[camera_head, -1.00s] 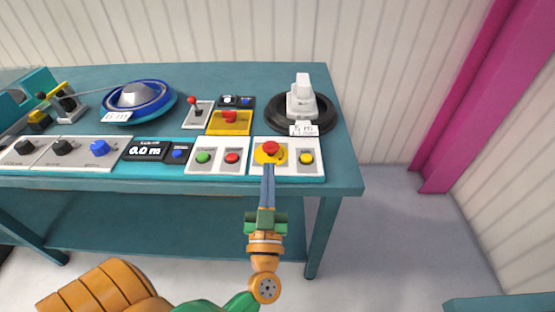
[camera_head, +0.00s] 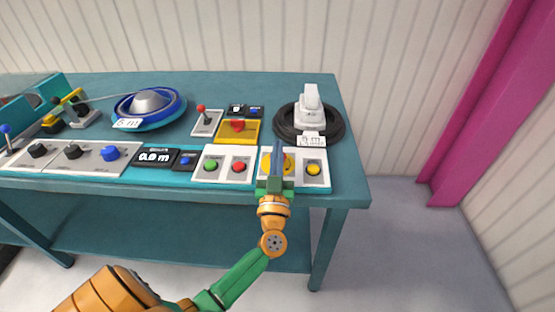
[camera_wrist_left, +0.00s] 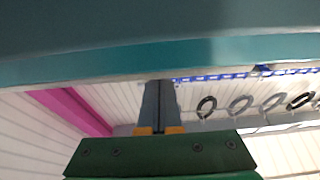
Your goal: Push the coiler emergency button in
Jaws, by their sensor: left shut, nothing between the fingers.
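A round yellow disc (camera_head: 288,164), which held a red mushroom button a second ago, sits on the white panel at the table's front right. My left gripper (camera_head: 277,152) is shut and empty, its fingers lying across this disc in the head view. They hide the red button, so I cannot tell whether they touch it or how deep it sits. In the left wrist view the shut fingers (camera_wrist_left: 159,104) point up toward the teal table edge; no button shows there. My right gripper is not in view.
A yellow box with a red top (camera_head: 238,130) stands just behind. A yellow button (camera_head: 313,169) is right of the disc; red (camera_head: 239,167) and green (camera_head: 210,165) buttons are left. A black reel (camera_head: 335,128) with a white holder stands behind right. The teal table's (camera_head: 352,180) right corner is clear.

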